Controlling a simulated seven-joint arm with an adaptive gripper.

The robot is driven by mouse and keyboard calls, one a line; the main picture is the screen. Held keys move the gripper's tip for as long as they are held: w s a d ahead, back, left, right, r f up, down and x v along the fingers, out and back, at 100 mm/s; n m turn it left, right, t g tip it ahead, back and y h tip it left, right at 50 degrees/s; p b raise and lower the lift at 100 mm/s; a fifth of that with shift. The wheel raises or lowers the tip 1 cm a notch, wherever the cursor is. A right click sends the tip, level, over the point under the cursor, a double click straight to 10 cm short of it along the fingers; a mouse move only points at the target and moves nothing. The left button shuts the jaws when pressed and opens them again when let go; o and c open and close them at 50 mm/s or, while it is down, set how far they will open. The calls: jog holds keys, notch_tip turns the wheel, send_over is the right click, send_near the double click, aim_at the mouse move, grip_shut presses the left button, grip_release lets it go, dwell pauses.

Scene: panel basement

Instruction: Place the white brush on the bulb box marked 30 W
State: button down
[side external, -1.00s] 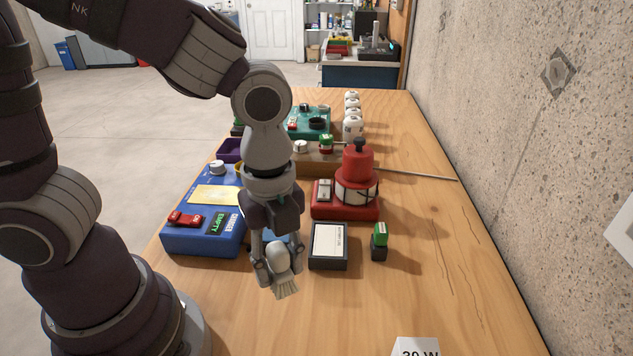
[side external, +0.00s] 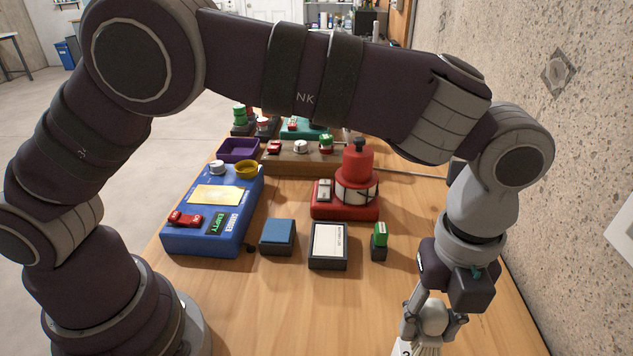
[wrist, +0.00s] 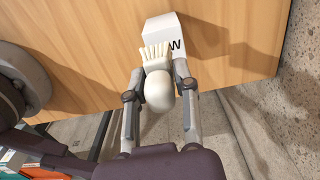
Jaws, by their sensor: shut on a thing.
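My gripper (side external: 434,325) is shut on the white brush (side external: 432,318) near the front right of the bench. In the wrist view the brush (wrist: 159,92) sits between the two fingers, its bristles pointing up in the picture toward the white bulb box (wrist: 165,25). A letter W shows on that box beside the bristles; the rest of the marking is hidden. In the side external view only a sliver of the box (side external: 402,348) shows at the bottom edge, behind or below the bristles. I cannot tell whether the bristles touch the box.
A blue panel (side external: 212,220), a small blue-topped block (side external: 278,236), a framed white card (side external: 328,245), a green-topped block (side external: 379,240) and a red device (side external: 345,195) stand farther back. The concrete wall (side external: 580,150) runs along the right. Bare wood lies front centre.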

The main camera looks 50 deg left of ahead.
aim_at(429, 342)
jog(key=shift+w+d, duration=0.25)
jog(key=shift+f, duration=1.75)
jog(key=shift+f, duration=0.1)
jog(key=c, duration=0.8)
grip_release()
jog(key=shift+c, duration=0.2)
